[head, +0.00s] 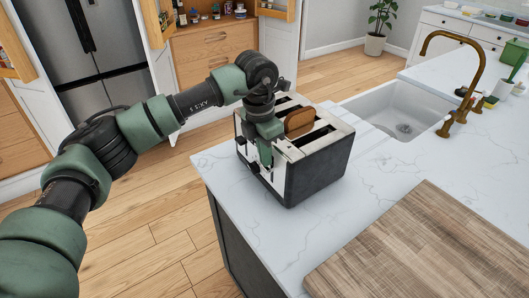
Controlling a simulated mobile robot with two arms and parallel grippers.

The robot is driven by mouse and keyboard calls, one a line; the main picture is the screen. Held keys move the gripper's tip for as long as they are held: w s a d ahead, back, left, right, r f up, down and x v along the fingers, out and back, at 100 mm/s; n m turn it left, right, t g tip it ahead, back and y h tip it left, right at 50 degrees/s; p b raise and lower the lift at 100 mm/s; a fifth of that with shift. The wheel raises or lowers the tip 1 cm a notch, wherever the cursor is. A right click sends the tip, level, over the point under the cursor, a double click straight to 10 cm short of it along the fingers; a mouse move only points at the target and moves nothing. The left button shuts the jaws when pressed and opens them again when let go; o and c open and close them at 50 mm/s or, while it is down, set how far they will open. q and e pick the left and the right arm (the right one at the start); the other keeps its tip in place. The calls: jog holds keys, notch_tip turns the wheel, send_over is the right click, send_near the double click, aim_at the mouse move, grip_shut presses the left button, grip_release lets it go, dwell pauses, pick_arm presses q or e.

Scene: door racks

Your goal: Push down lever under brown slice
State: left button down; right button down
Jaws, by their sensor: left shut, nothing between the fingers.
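A black and white toaster (322,158) stands on the marble counter near its left edge. A brown slice (299,121) sticks up from one of its slots. My left gripper (266,160) points down at the toaster's left end face, in front of the side with the levers. It is shut with nothing in it. A small dark knob or lever (254,167) shows beside the fingertips; whether they touch it I cannot tell. The lever under the brown slice is not clearly seen, as my gripper covers part of that face. My right gripper is not in view.
A wooden cutting board (430,250) lies on the counter at the front right. A sink (398,108) with a brass faucet (463,90) is behind the toaster to the right. The marble counter (300,228) in front of the toaster is clear.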

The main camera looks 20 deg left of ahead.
aim_at(264, 170)
pick_arm(q)
jog(key=shift+s, duration=0.2)
jog(key=shift+w+f+b, duration=0.1)
jog(key=shift+f+b, duration=0.55)
jog(key=shift+f, duration=0.1)
jog(key=shift+f+b, duration=1.3)
jog(key=shift+f, duration=0.5)
jog(key=shift+a+r, duration=0.1)
jog(key=s, duration=0.1)
jog(key=s+a+r, duration=0.1)
jog(key=s+a, duration=0.1)
jog(key=shift+s+a+r, duration=0.1)
jog(key=shift+a+r, duration=0.05)
jog(key=shift+r, duration=0.1)
jog(key=shift+f, duration=0.1)
